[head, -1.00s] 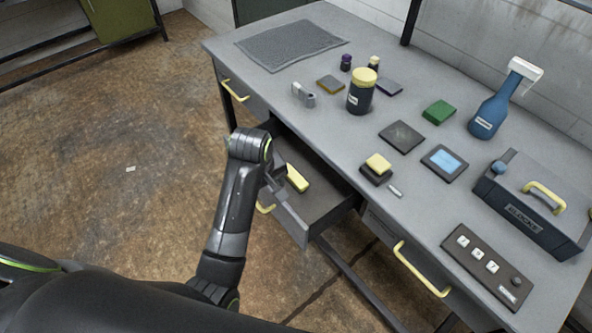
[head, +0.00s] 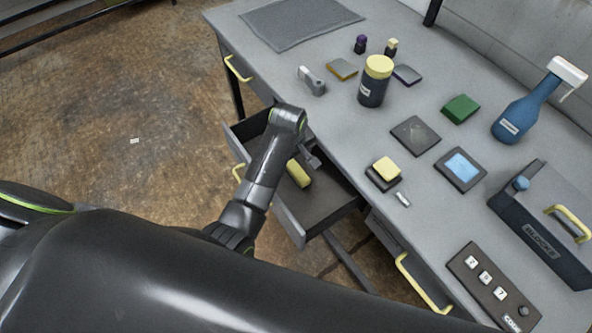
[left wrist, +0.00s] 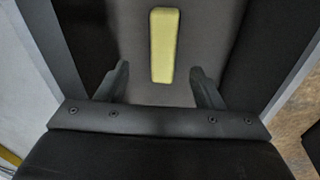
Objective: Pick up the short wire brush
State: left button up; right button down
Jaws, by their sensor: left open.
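A yellow, slightly tapered bar (head: 299,174) lies in the open drawer (head: 318,208). It may be the short wire brush, but no bristles show. In the left wrist view the yellow bar (left wrist: 164,45) lies lengthwise on the drawer floor, ahead of my jaws and between their lines. My left gripper (head: 314,158) is over the drawer beside the bar, partly hidden by its own wrist. My right gripper is not in view.
The drawer's walls close in around my left gripper. The grey desk top (head: 330,130) above holds a dark jar (head: 373,88), a blue spray bottle (head: 522,110), a toolbox (head: 540,225) and a button panel (head: 490,285). Another drawer handle (head: 415,285) sticks out at the front.

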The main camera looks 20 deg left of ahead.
aim_at(295, 169)
pick_arm(q)
jog(key=shift+w+f, duration=0.1)
jog(key=shift+f, duration=0.8)
notch_tip(295, 169, down, 4)
jog(key=shift+a+r, duration=0.1)
jog(key=shift+w+f, duration=0.2)
jog(key=shift+f, duration=0.45)
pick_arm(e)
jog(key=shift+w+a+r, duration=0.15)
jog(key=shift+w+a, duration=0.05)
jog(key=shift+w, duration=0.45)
pick_arm(q)
jog(key=c, duration=1.2)
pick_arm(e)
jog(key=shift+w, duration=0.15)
